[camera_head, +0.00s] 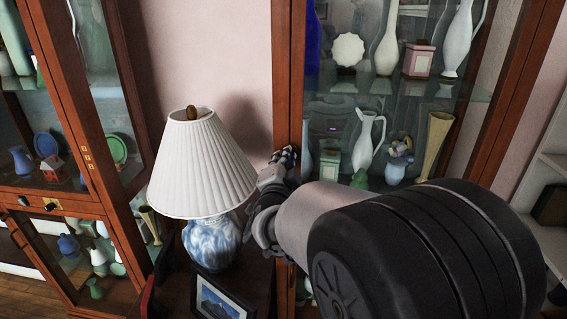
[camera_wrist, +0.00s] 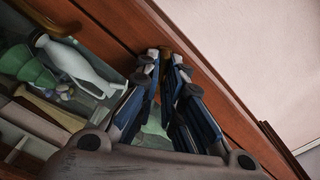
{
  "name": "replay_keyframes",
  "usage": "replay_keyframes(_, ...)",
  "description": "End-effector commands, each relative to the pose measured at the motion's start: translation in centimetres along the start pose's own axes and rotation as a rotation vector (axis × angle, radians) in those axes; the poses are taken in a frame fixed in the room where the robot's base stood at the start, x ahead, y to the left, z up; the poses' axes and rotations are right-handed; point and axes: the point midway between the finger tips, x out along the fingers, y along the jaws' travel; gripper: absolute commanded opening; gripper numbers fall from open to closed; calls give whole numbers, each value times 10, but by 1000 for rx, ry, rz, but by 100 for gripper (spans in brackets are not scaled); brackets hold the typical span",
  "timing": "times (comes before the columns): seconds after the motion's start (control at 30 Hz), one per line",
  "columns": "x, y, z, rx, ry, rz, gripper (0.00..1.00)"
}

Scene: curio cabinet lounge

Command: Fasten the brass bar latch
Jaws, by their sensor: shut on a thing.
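My gripper (camera_wrist: 165,60) is at the wooden door frame of the glass cabinet, its two fingers close together. It is shut on a small brass piece (camera_wrist: 166,50), which looks like the bar latch; only a bit of it shows past the fingertips. In the head view my gripper (camera_head: 284,158) is at the left upright of the right-hand cabinet (camera_head: 286,70). The latch is hidden there behind the fingers, so I cannot tell its angle.
A lamp with a pleated white shade (camera_head: 202,165) stands close to the left of my gripper. A framed picture (camera_head: 218,298) is in front of it. Vases and a white pitcher (camera_head: 368,140) stand behind the cabinet glass. Another glass cabinet (camera_head: 60,120) is at left.

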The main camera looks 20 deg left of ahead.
Motion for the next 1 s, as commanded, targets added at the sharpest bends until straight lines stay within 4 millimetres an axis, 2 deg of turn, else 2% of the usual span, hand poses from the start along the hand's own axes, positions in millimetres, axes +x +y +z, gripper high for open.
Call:
replay_keyframes(0.5, 0, 4, 1, 417, 0, 0, 0)
replay_keyframes(1.0, 0, 6, 2, 558, 0, -1, 0)
